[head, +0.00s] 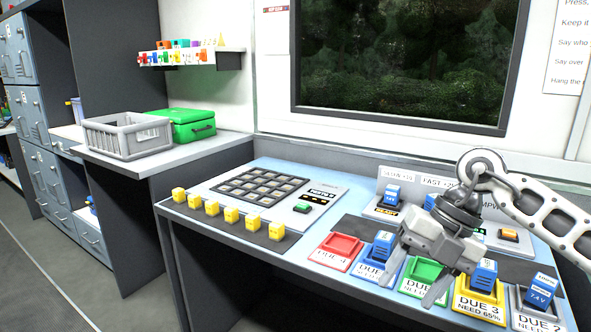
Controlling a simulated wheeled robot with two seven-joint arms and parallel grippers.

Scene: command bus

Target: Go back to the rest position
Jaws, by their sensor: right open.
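My right gripper (412,284) hangs over the front right part of the light blue desk (345,201), its arm coming in from the right. Its two fingers point down and are apart, with nothing seen between them. It is in front of the blue tray (390,279) and the green tray (424,268) and hides parts of both. My left gripper is not in view.
A red tray (335,252), a yellow tray (481,301) and a grey tray (540,318) share the front row. Blue blocks stand in several trays. Yellow cubes (232,215) line a dark strip by a grid board (262,186). A grey crate (128,135) stands left.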

